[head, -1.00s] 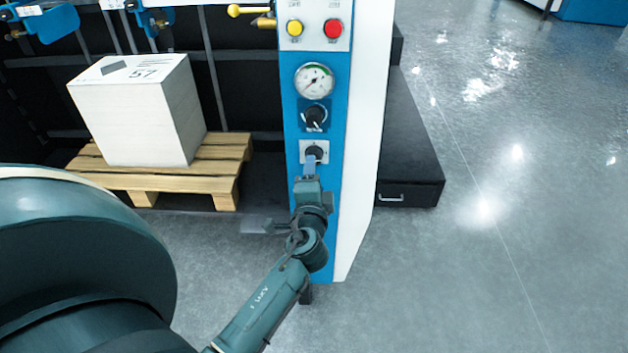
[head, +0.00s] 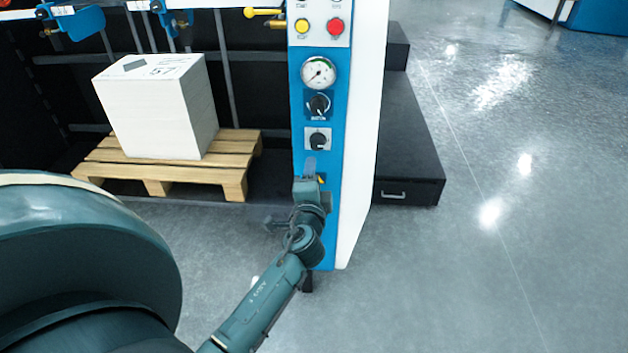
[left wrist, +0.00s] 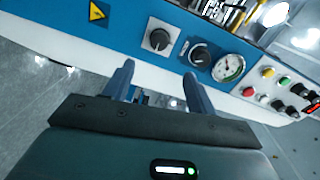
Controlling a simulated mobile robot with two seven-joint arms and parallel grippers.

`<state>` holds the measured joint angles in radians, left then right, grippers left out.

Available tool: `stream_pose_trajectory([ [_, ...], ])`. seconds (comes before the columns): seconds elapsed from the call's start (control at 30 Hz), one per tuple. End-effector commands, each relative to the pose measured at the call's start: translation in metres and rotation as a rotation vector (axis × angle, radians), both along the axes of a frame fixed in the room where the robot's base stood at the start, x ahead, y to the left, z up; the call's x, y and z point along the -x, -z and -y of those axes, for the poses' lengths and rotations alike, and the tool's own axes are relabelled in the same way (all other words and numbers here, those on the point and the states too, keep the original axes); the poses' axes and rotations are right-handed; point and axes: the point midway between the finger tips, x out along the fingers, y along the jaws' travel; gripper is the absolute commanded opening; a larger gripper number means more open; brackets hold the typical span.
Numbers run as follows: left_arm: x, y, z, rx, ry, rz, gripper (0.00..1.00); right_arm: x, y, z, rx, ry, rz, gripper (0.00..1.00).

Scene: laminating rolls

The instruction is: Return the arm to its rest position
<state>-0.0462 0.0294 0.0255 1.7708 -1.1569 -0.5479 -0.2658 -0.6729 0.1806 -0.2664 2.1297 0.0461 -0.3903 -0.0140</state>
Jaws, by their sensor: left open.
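My left gripper (head: 309,168) is in front of the blue control panel (head: 298,85), just below the lower black knob (head: 318,140). In the left wrist view my left gripper (left wrist: 160,82) has its two fingers apart, with nothing between them. The lower knob (left wrist: 159,39) and the upper knob (left wrist: 199,55) show beyond the fingertips, apart from them. My left arm (head: 262,298) reaches up from the bottom of the head view. My right gripper is not in view.
A pressure gauge (head: 318,73) and yellow (head: 302,26) and red (head: 335,27) buttons sit higher on the panel. A white paper stack (head: 160,115) stands on a wooden pallet (head: 215,175) to the left. A black step (head: 408,150) is to the right; open floor (head: 490,260) lies beyond.

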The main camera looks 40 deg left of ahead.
Motion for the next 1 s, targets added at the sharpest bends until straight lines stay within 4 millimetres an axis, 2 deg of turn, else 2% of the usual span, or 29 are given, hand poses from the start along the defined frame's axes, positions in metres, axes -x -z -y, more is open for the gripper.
stream_pose_trajectory([
  [0.63,0.000,0.000,-0.001,0.001,0.001,0.001,0.57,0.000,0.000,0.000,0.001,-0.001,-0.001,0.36],
  [0.73,0.004,0.005,0.004,0.035,0.018,-0.006,0.57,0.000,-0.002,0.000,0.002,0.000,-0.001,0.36],
  [0.87,0.029,0.032,0.031,0.225,0.096,-0.039,0.57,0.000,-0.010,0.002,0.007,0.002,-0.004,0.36],
  [1.0,0.083,0.071,0.084,0.599,0.199,-0.109,0.57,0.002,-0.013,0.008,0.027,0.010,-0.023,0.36],
])
